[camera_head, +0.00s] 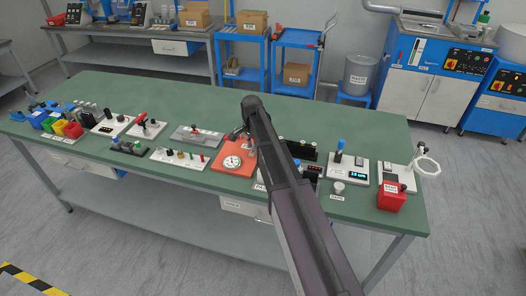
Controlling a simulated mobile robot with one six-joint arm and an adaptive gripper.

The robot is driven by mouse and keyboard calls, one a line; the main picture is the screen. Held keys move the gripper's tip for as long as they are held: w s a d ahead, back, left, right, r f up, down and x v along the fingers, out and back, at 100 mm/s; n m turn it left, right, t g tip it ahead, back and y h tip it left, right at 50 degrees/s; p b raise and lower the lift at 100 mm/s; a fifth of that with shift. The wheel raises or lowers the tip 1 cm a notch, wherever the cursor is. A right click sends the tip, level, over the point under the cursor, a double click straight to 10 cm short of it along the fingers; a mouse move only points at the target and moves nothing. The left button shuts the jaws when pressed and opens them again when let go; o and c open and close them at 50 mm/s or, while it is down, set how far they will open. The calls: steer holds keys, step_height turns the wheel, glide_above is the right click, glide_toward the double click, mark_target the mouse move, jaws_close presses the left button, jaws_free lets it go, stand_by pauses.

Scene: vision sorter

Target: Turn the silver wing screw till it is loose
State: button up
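My arm reaches from the bottom right over the green bench, and its end bends down at the middle of the bench. My gripper (238,134) is small and dark there, close above the orange-red base (228,166) with a round white dial (232,162). Whether its fingers are open or shut is too small to tell. I cannot make out the silver wing screw for certain. My arm hides part of the bench around the orange-red base.
The green bench (90,88) carries several fixtures: a grey plate (197,137), a white board with knobs (180,158), a blue-topped unit (340,156), a red box (391,197), a small silver cup (338,188) and coloured bins (73,130). Free bench top lies behind the fixtures.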

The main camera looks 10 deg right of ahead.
steer(key=m, duration=0.5)
steer(key=shift+s, duration=0.1)
step_height(320, 180, up, 14)
steer(key=p, duration=1.4)
steer(key=s+f+n+b, duration=0.1)
steer(key=s+n, duration=0.7)
steer(key=s, duration=0.9)
steer(key=shift+a+f+n, duration=0.15)
steer(key=shift+a+n, duration=0.05)
steer(key=shift+n, duration=0.2)
steer(key=r+m, duration=0.1)
glide_above(253, 149)
steer(key=a, duration=0.1)
steer(key=shift+s+a+p, duration=0.1)
steer(key=shift+s+p, duration=0.3)
steer(key=shift+s, duration=0.05)
step_height(253, 149, down, 14)
steer(key=b, duration=1.3)
steer(key=shift+r+b, duration=0.15)
steer(key=shift+b, duration=0.25)
